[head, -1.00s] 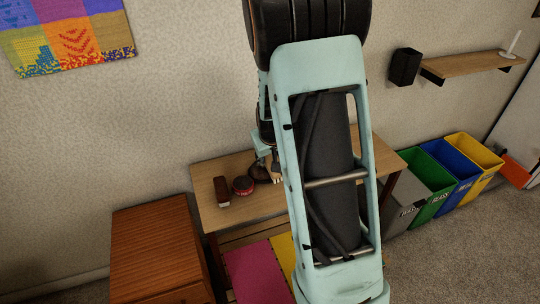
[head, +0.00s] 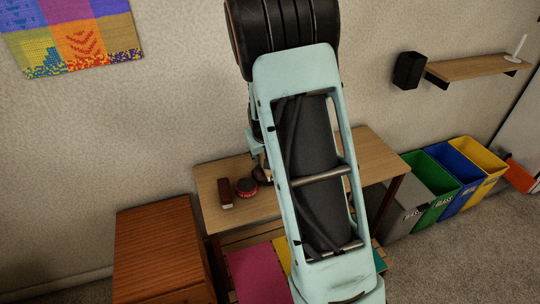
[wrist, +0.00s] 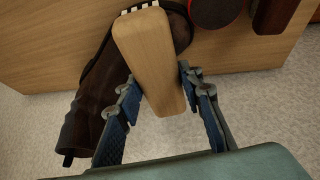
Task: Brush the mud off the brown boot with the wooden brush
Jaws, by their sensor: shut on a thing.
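My gripper (wrist: 157,88) is shut on the wooden brush (wrist: 155,62), with one finger on each side of its pale handle. White bristles show at the brush's far end in the wrist view. The brown boot (wrist: 92,98) lies on its side, its shaft toward the lower left and its toe toward the upper right. The brush is over the boot and hides part of it; I cannot tell whether the bristles touch it. No mud can be made out. In the head view my arm hides most of the boot and brush.
A wooden cabinet (head: 155,240) is at the left. Several coloured bins, one green (head: 432,182), stand at the right.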

